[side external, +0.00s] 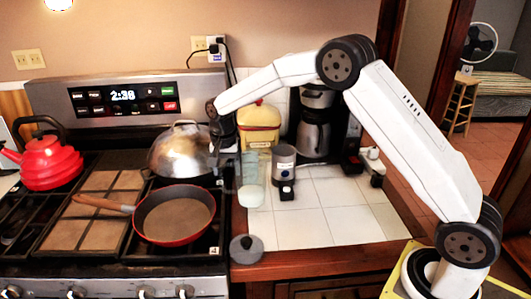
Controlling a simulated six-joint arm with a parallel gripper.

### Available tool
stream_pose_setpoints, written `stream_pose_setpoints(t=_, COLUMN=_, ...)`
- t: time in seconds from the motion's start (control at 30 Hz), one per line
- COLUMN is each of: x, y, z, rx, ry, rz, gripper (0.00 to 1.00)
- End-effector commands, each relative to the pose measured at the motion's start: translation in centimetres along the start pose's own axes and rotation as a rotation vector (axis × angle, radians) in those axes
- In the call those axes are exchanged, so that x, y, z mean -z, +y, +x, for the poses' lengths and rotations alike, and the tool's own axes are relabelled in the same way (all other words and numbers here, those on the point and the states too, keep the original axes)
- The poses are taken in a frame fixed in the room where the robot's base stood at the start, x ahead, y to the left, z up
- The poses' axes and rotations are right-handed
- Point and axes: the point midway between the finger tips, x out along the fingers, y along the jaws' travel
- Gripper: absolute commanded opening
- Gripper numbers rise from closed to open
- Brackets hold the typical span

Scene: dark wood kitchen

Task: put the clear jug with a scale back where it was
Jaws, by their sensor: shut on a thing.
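The clear jug (250,170) is upright over the left edge of the white tiled counter (320,220), beside the stove. Something white shows at its bottom. My gripper (232,158) reaches down at the jug's left upper side and is shut on it. The fingertips are small and dark here, so the exact grip is hard to see. I cannot tell whether the jug's base touches the tiles.
A grey canister (284,165) stands just right of the jug, with a coffee maker (314,125) and a yellow container (259,125) behind. A wok lid (180,150), red pan (173,215) and red kettle (45,160) are on the stove. The front right tiles are clear.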

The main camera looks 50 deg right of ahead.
Motion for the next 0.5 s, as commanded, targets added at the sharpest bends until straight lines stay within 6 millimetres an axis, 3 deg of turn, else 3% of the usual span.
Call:
stream_pose_setpoints(t=0.2, x=-0.1, y=0.0, z=2.3, rx=-0.002, ry=-0.002, rz=0.0, gripper=0.0)
stream_pose_setpoints(t=0.5, x=-0.1, y=0.0, z=2.5, rx=-0.001, ry=-0.001, rz=0.0, gripper=0.0)
